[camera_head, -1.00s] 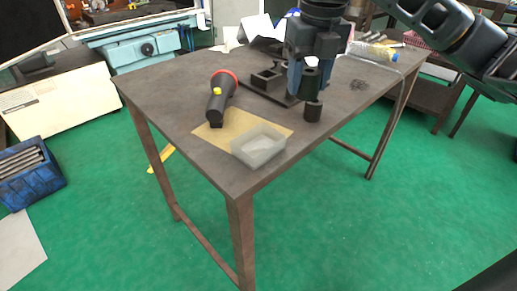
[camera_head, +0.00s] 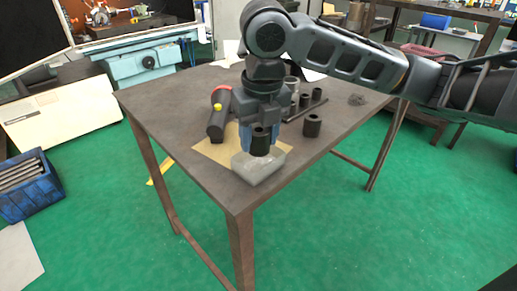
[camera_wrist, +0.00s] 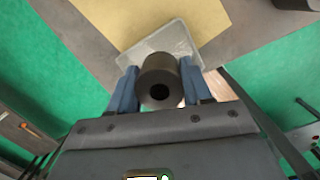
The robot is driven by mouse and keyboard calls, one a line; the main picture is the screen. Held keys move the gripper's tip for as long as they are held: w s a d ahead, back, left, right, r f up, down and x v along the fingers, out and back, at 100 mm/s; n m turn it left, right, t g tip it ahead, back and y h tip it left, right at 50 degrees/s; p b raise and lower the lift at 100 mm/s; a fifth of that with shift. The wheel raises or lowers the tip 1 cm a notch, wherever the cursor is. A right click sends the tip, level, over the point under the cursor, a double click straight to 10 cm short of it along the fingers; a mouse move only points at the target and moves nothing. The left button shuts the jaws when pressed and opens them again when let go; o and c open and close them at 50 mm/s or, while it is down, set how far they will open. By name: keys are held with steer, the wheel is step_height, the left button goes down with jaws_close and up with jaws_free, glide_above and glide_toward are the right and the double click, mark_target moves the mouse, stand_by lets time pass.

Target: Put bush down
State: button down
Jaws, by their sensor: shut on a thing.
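My gripper (camera_head: 260,138) is shut on a dark cylindrical bush (camera_head: 260,142) with a hole through it. In the wrist view the bush (camera_wrist: 158,80) sits between the two blue fingers, its bore facing the camera. The bush is over the clear plastic tray (camera_head: 252,175) near the table's front corner. In the wrist view the tray (camera_wrist: 178,38) shows behind the bush; whether the bush touches it, I cannot tell. Another dark bush (camera_head: 312,126) stands on the table to the right.
A tan sheet (camera_head: 213,151) lies partly under the tray. A black and red torch-like tool (camera_head: 218,118) lies to the left of my gripper. Dark cylinders and a fixture stand behind, partly hidden by my arm. The table (camera_head: 165,105) is bare at the left.

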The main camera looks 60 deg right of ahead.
mark_target(258, 152)
steer(key=shift+f, duration=2)
steer(key=shift+f, duration=0.2)
steer(key=c, duration=0.8)
jaws_free()
steer(key=shift+o, duration=0.2)
steer(key=shift+r, duration=0.1)
steer(key=r, duration=0.8)
steer(key=s+r+p, duration=0.1)
steer(key=r, duration=0.3)
steer(key=shift+a+r, duration=0.1)
steer(key=shift+a, duration=0.3)
